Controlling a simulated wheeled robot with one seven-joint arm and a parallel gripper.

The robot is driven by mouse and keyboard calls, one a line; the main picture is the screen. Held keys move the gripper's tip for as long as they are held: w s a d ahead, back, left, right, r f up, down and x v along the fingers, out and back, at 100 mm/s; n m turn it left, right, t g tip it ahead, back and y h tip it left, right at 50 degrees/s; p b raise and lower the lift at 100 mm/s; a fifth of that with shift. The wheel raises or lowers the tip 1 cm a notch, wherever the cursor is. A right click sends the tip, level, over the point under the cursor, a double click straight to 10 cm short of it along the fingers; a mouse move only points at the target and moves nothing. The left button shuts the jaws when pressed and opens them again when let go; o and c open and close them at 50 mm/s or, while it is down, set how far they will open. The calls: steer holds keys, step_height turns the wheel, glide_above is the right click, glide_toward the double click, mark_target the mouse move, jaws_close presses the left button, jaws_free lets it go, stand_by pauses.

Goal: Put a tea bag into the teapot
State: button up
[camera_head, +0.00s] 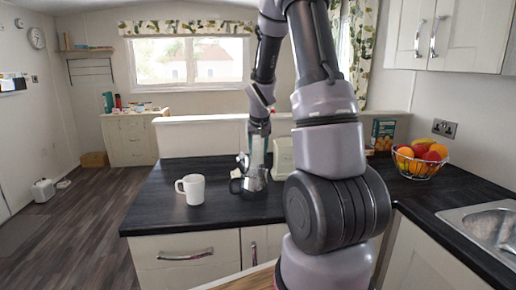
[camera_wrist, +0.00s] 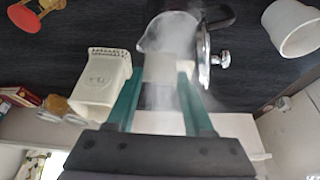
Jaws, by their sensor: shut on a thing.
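The metal teapot (camera_head: 255,182) stands on the dark worktop. In the wrist view the teapot (camera_wrist: 150,42) has its knobbed lid (camera_wrist: 204,58) tipped open at one side, and pale steam hangs over it. My gripper (camera_head: 256,160) points down directly above the teapot. In the wrist view my gripper (camera_wrist: 160,78) is shut on a pale, squarish tea bag (camera_wrist: 168,68) at the fingertips. The tea bag overlaps the teapot's opening in that view; steam blurs its lower edge, and I cannot tell how deep it hangs.
A white mug (camera_head: 191,189) stands left of the teapot. A cream canister (camera_head: 283,160) stands close behind it on the right; it also shows in the wrist view (camera_wrist: 100,82). A wire fruit basket (camera_head: 418,160) and a sink (camera_head: 485,222) are at the right. Worktop left of the mug is clear.

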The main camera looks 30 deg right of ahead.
steer(key=o, duration=1.4)
steer(key=shift+c, duration=0.2)
steer(key=shift+r, duration=0.1)
steer(key=v, duration=1)
steer(key=shift+r, duration=0.3)
steer(key=shift+s, duration=0.1)
steer(key=s+a+r+t+y, duration=0.1)
steer(key=s+a+r, duration=0.3)
steer(key=s, duration=0.3)
steer(key=s+a+r+t+y, duration=0.1)
steer(key=s+a+r, duration=0.3)
steer(key=s, duration=0.4)
steer(key=s+a+r+t+y, duration=0.1)
steer(key=s+a+r, duration=0.3)
steer(key=s+a, duration=0.2)
steer(key=shift+s+y, duration=0.3)
steer(key=shift+s, duration=0.5)
